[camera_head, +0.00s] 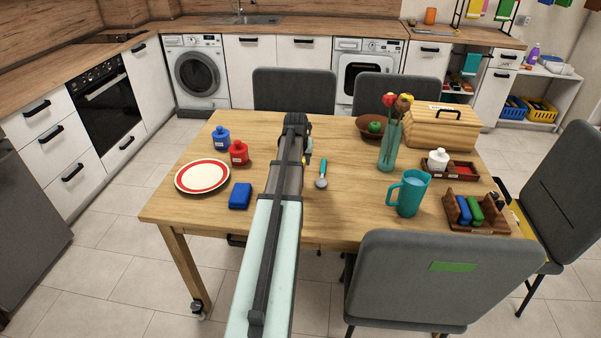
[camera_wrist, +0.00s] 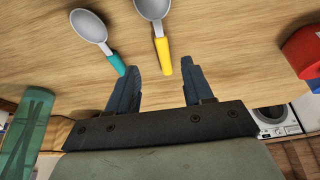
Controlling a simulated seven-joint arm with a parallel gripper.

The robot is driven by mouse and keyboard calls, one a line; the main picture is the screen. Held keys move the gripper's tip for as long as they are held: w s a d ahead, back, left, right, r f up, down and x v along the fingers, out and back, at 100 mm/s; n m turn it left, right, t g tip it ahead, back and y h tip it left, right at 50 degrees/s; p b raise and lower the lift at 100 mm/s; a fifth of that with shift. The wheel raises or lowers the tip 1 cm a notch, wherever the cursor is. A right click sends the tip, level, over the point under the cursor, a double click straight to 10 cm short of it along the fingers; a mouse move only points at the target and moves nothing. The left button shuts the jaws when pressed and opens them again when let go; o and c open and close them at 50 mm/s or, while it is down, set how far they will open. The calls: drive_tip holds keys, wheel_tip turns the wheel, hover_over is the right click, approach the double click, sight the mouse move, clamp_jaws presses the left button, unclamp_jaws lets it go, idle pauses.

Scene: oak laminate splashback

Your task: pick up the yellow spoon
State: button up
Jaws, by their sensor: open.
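The yellow spoon (camera_wrist: 162,56) lies on the wooden table in the wrist view, its grey bowl cut off by the top edge. In the head view my arm hides most of it; a small yellow bit (camera_head: 304,160) shows beside the arm. My gripper (camera_wrist: 160,67) is open and empty. In the wrist view the spoon's handle end appears in the gap between the two fingertips, apart from both. The height of the fingers above the handle is hard to tell. In the head view the fingers are hidden behind my arm's end.
A teal-handled spoon (camera_wrist: 90,27) lies close beside the left finger, also seen in the head view (camera_head: 322,175).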

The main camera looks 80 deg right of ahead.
drive_tip(key=shift+x, duration=3.6)
drive_tip(key=shift+w+d, duration=0.1)
drive_tip(key=shift+w, duration=0.05)
clamp_jaws()
